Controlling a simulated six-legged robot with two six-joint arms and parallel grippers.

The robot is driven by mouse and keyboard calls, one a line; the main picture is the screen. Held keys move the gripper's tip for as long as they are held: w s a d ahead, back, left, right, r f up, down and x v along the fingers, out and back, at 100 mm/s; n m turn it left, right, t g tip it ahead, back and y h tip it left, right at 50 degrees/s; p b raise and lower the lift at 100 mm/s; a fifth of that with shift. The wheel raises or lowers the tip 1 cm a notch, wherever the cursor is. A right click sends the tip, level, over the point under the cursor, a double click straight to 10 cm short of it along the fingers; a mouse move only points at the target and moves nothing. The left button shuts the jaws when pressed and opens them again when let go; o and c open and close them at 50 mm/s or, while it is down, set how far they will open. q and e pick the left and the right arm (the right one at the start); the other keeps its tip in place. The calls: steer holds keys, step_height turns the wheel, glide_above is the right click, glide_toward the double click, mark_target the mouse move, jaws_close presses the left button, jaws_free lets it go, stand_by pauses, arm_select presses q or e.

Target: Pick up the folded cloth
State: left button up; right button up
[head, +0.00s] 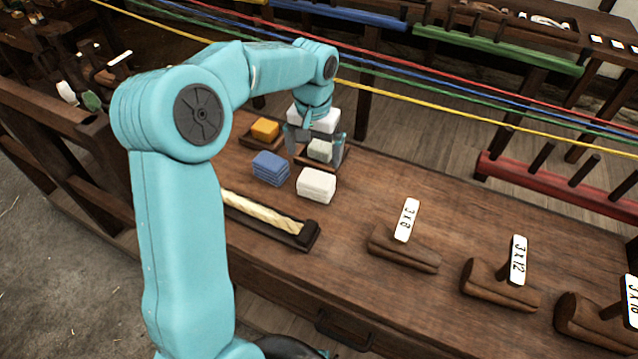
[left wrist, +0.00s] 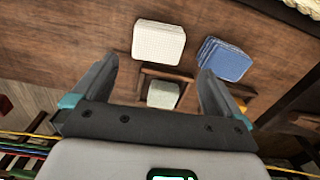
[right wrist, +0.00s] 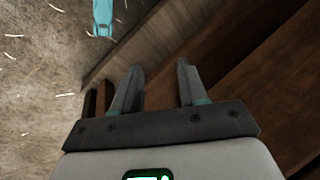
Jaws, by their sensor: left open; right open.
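Two folded cloths lie on the wooden bench: a white one (head: 316,185) and a blue one (head: 270,168) to its left. In the left wrist view the white cloth (left wrist: 159,42) and blue cloth (left wrist: 224,60) lie beyond my fingertips. My left gripper (head: 315,161) is open and empty, over a pale grey-green block (head: 320,150) in a small wooden tray. In the left wrist view this block (left wrist: 163,95) shows between the fingers. My right gripper (right wrist: 160,67) is open and empty, above the floor beside dark woodwork; it is not in the head view.
An orange block (head: 265,128) sits in another small tray behind the blue cloth. A thick pale rope in a wooden holder (head: 307,236) lies nearer. Labelled wooden blocks (head: 405,248) stand to the right. Coloured ropes (head: 465,115) stretch behind the bench. Bare bench lies right of the white cloth.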

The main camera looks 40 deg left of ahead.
mark_target(316, 178)
arm_select(q)
step_height(316, 178, down, 6)
steer(key=shift+w+r, duration=0.1)
steer(key=shift+w, duration=0.05)
steer(key=shift+s+f, duration=0.25)
steer(key=shift+f, duration=0.15)
steer(key=f, duration=0.5)
steer(key=shift+w+d+f, duration=0.1)
steer(key=shift+w, duration=0.15)
steer(key=c, duration=0.7)
